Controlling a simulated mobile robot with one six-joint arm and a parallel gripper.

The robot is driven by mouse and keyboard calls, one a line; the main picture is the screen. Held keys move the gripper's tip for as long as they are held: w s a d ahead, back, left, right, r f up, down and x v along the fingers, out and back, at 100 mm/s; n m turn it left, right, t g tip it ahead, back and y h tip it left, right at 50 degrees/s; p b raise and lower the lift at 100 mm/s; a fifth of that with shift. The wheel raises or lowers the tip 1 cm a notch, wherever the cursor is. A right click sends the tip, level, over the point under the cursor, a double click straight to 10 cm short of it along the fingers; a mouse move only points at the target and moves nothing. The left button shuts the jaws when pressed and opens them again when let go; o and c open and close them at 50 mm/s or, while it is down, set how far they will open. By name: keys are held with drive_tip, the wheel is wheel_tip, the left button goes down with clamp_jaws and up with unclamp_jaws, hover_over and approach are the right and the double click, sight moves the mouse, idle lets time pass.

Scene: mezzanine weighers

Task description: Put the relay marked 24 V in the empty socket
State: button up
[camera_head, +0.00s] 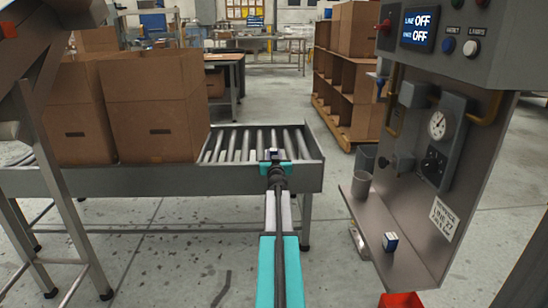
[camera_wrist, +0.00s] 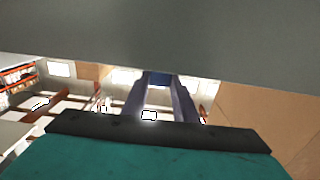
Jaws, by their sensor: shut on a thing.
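My gripper (camera_head: 274,156) is in the middle of the head view, in front of the roller conveyor's right end. It is shut on a small dark-blue and pale block, apparently a relay (camera_head: 271,153). In the wrist view a blue part of this block (camera_wrist: 158,78) shows between the fingers. Its marking cannot be read. A second small blue and white block (camera_head: 390,241), also like a relay, sits on the shelf of the grey panel (camera_head: 470,130) at right. Its marking is too small to read. I cannot clearly make out an empty socket on the panel.
A grey cup (camera_head: 361,184) stands on the panel's shelf (camera_head: 408,265). A round gauge (camera_head: 437,126) and a display reading OFF (camera_head: 420,27) are above. Cardboard boxes (camera_head: 155,110) stand on the conveyor (camera_head: 165,180) at left. Open floor lies between conveyor and panel.

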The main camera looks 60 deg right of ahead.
drive_tip(key=shift+f, duration=0.2)
drive_tip(key=o, duration=1.1)
drive_tip(key=shift+r, duration=0.25)
drive_tip(key=shift+p+v, duration=0.85)
drive_tip(key=shift+v, duration=5.15)
